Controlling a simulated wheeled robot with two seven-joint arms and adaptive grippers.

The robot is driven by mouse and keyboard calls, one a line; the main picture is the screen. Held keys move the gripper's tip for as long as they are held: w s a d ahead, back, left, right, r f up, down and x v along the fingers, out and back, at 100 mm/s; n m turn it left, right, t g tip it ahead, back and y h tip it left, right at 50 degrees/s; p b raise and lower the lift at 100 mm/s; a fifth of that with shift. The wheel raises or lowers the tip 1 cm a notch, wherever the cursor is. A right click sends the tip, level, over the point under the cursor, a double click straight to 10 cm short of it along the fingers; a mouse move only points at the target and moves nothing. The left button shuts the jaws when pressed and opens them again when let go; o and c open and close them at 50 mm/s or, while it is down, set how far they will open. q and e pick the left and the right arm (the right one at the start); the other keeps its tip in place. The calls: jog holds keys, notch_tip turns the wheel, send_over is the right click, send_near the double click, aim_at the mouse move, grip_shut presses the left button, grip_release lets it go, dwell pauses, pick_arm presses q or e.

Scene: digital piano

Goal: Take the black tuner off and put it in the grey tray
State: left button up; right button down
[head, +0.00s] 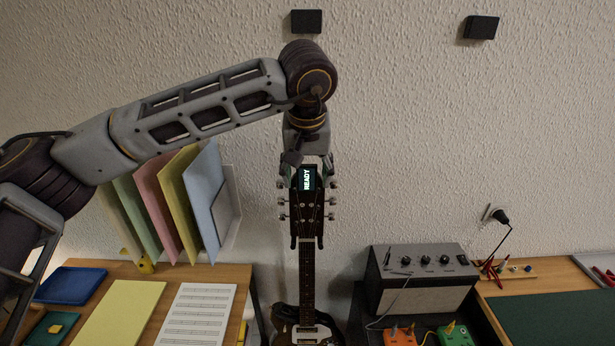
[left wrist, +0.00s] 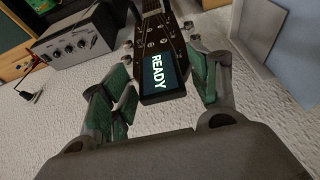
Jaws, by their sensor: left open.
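The black tuner (head: 307,178) sits at the top of the guitar headstock (head: 308,212), its lit screen reading READY. In the left wrist view the tuner (left wrist: 160,78) lies between the green-padded fingers. My left gripper (head: 309,170) is above the headstock, pointing down, open, with one finger on each side of the tuner. In the left wrist view a gap shows on both sides; my left gripper (left wrist: 165,68) holds nothing. A grey tray (head: 588,260) is partly in view at the right edge, on the right desk. My right gripper is out of view.
An amplifier (head: 420,277) and colored pedals (head: 400,335) stand right of the guitar. A small lamp (head: 500,215) is on the right desk. Hanging folders (head: 178,200), a blue tray (head: 70,285) and sheet music (head: 197,314) are at the left. Wall right of the headstock is clear.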

aim_at(307, 166)
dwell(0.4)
pick_arm(q)
jog(key=c, duration=1)
jog(key=shift+r, duration=0.15)
jog(key=shift+r+p, duration=0.3)
jog(key=shift+r, duration=0.2)
jog(key=shift+r+p, duration=0.35)
jog(key=shift+r, duration=0.35)
dwell(0.5)
jog(key=shift+r+p, duration=0.35)
jog(key=shift+r, duration=0.15)
dwell(0.4)
jog(key=shift+r, duration=0.25)
dwell(0.4)
